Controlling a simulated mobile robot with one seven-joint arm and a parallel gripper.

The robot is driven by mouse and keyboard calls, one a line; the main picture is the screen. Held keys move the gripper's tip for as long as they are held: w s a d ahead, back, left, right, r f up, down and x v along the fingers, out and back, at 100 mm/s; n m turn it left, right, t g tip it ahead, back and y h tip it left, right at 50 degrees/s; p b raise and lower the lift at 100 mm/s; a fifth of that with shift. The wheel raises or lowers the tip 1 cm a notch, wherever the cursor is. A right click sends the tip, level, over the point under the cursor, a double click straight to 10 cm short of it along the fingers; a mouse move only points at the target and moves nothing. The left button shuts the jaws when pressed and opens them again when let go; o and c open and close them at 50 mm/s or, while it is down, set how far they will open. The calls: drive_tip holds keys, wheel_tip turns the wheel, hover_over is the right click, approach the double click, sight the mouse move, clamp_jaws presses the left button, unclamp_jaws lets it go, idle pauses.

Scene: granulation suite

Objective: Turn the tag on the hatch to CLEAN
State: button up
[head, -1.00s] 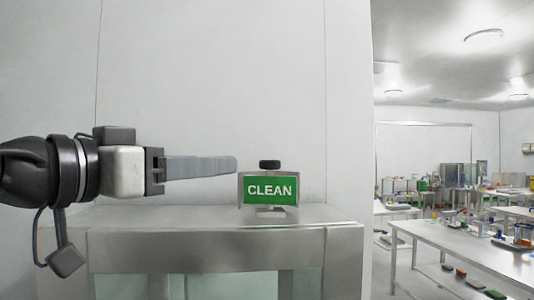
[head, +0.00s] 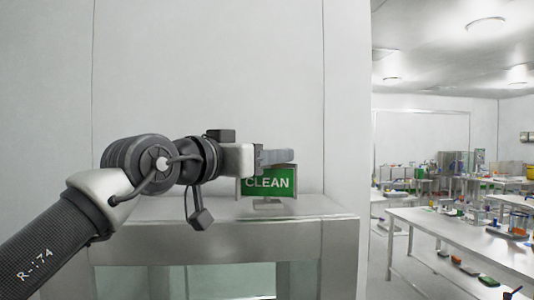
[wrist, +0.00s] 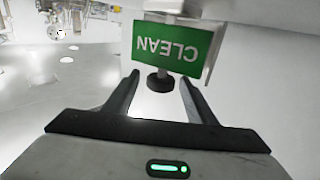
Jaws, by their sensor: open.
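The tag (head: 267,183) is a green plate with white CLEAN lettering in a metal frame. It stands on top of the steel hatch (head: 225,228) and faces me in the head view. In the wrist view the tag (wrist: 165,47) appears upside down, its black round knob (wrist: 160,81) below it in the picture. My gripper (head: 291,157) is level with the top of the tag in the head view, where its fingers hide the knob and the tag's upper edge. In the wrist view my gripper (wrist: 159,77) is open, with the knob between its fingertips and visible gaps either side.
A plain pale wall (head: 210,70) rises behind the hatch. To the right, the room opens onto a white table (head: 455,238) and other benches with small items, well away from my gripper. The hatch top left of the tag is bare.

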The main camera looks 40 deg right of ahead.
drive_tip(key=shift+w+d, duration=0.1)
drive_tip(key=shift+d, duration=0.15)
drive_tip(key=c, duration=1)
drive_tip(key=shift+f+t+b, duration=0.2)
drive_tip(key=shift+t+b, duration=0.1)
drive_tip(key=shift+b, duration=0.4)
drive_tip(key=shift+c, duration=0.2)
drive_tip(key=shift+f+n+t+y+b, duration=0.1)
drive_tip(key=shift+n+t+y+b, duration=0.3)
drive_tip(key=shift+n+t+b, duration=0.65)
drive_tip(key=shift+r+n+t+y+b, duration=0.3)
drive_tip(key=shift+n+t+y+b, duration=0.25)
drive_tip(key=shift+t+b, duration=0.4)
drive_tip(key=o, duration=1)
